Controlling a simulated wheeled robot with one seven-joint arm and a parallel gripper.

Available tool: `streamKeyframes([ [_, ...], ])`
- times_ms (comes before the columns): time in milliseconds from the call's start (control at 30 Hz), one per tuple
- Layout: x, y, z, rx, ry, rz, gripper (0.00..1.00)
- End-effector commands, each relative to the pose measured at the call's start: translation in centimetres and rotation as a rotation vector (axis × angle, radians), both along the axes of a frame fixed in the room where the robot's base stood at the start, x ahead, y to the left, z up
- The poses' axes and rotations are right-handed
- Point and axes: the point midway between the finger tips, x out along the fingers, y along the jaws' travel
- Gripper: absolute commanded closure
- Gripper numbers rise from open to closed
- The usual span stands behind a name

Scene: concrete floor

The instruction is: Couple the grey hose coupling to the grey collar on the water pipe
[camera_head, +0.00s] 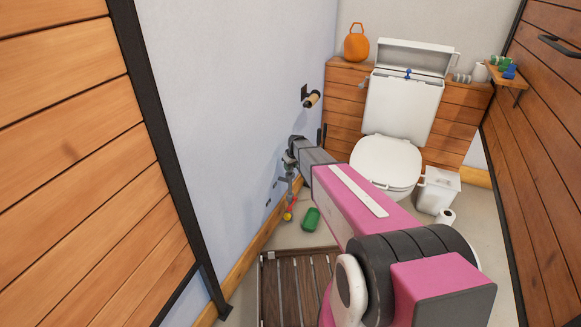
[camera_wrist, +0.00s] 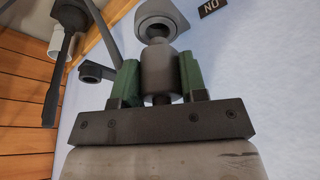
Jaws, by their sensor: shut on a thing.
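My gripper (camera_wrist: 160,74) has two green finger pads, shut on the grey hose coupling (camera_wrist: 161,68), a short cylinder that sits between them. Just above it in the wrist view is a rounded grey collar (camera_wrist: 160,17) with an open ring. The coupling's narrow upper end points at the collar and overlaps its lower edge in the picture; I cannot tell whether they touch or are joined. In the head view my gripper (camera_head: 293,155) is by the left wall at the pipe fittings (camera_head: 289,180); the coupling and collar are too small or hidden there.
Dark grey fittings (camera_wrist: 95,71) and a dark handle (camera_wrist: 63,50) are left of the coupling. A red and yellow part (camera_head: 289,210) hangs low on the wall. A toilet (camera_head: 388,160) stands behind.

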Motion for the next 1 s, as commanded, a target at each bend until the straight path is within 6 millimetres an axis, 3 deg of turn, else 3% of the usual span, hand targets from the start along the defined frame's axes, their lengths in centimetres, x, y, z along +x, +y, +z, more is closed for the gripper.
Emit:
streamKeyframes([
  [1000, 0.0, 0.0, -1.3, 0.000, -0.001, 0.000, 0.89],
])
